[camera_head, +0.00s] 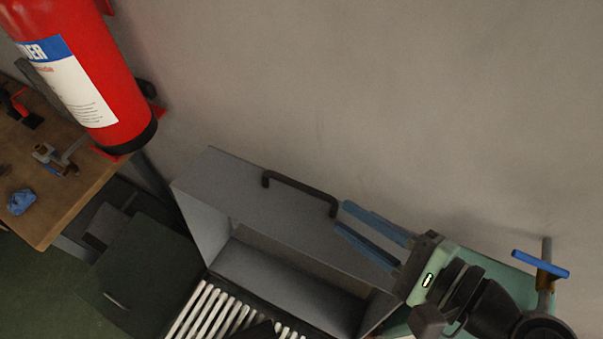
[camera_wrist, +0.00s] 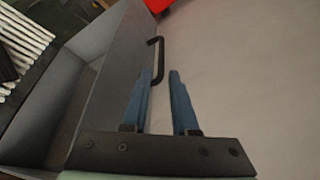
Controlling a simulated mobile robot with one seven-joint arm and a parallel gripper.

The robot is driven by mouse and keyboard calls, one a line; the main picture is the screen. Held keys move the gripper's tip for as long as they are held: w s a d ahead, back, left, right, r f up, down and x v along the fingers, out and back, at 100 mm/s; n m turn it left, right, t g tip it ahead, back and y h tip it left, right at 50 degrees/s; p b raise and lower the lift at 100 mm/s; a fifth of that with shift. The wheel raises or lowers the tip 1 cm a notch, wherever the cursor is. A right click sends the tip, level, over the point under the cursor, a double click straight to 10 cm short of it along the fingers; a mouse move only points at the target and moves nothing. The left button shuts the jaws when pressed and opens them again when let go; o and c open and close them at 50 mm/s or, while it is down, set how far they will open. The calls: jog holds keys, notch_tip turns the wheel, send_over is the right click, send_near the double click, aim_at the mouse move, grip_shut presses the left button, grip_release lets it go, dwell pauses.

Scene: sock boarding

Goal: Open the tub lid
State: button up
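The tub is a grey metal box (camera_head: 285,268) with an open hollow facing the roller slats; it also shows in the wrist view (camera_wrist: 62,105). A broad grey panel, seemingly the lid (camera_head: 235,190), slopes above the hollow and carries a black bar handle (camera_head: 300,187). I cannot tell how far the lid is raised. My gripper (camera_head: 343,216) has two blue fingers, apart and parallel, at the right end of the handle. In the wrist view the handle (camera_wrist: 161,55) shows near and ahead of the fingertips (camera_wrist: 161,72). Whether they touch it is unclear.
A red fire extinguisher (camera_head: 85,75) hangs at upper left, above a wooden bench (camera_head: 75,195) with small items. White roller slats (camera_head: 210,310) lie in front of the tub. A blue-handled valve (camera_head: 540,263) stands right of my gripper. The grey wall (camera_head: 380,100) is close behind.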

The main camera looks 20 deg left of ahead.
aim_at(308, 193)
jog(key=p+x, duration=0.2)
jog(key=x, duration=0.8)
jog(key=shift+w+a+f, duration=0.1)
jog(key=shift+a, duration=0.1)
grip_shut()
dwell(1.0)
